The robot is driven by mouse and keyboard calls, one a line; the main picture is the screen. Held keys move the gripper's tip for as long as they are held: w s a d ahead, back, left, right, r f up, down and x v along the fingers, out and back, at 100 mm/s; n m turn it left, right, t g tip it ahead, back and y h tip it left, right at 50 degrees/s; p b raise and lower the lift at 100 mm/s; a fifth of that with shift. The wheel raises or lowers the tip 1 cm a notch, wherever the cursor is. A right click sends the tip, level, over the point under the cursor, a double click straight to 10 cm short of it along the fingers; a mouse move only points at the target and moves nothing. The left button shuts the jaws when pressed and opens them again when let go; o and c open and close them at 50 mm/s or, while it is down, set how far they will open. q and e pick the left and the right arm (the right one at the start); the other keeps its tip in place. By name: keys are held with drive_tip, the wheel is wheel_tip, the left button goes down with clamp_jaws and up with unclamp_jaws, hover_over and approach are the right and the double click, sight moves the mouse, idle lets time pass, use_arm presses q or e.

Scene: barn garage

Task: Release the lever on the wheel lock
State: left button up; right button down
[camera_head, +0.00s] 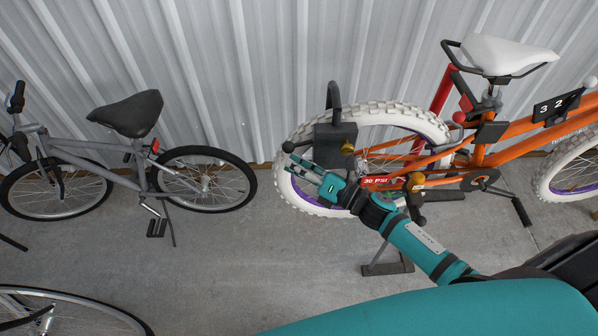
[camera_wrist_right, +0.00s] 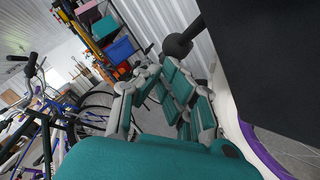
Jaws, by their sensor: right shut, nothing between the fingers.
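The wheel lock (camera_head: 333,147) is a dark grey box with a thick curved shackle above it, at the orange bike's rear wheel. A lever with a round black knob (camera_head: 288,147) sticks out at the box's left side. In the right wrist view the black knob (camera_wrist_right: 177,46) is just beyond the fingers, and the dark lock body (camera_wrist_right: 270,60) fills the upper right. My right gripper (camera_head: 292,164) is teal and grey, shut and empty, just below the knob. It also shows in the right wrist view (camera_wrist_right: 160,78). I cannot tell whether it touches the knob. My left gripper is out of view.
The orange bike (camera_head: 520,127) with white tyres stands on the right, close to my right arm. A grey bike (camera_head: 95,165) stands on the left by the corrugated metal wall (camera_head: 230,60). Another wheel (camera_head: 70,293) is at lower left. Concrete floor lies open between them.

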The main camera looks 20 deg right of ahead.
use_arm(q)
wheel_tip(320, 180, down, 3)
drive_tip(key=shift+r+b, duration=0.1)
drive_tip(key=shift+b, duration=0.8)
use_arm(e)
drive_tip(key=r, duration=0.1)
drive_tip(key=a+r+m+t, duration=0.1)
drive_tip(key=r, duration=0.1)
drive_tip(key=shift+w+r+y, duration=0.15)
drive_tip(key=shift+r+y, duration=0.05)
drive_tip(key=shift+y, duration=0.2)
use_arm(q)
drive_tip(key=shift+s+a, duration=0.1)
use_arm(e)
drive_tip(key=v, duration=1.2)
drive_tip(key=shift+a, duration=0.1)
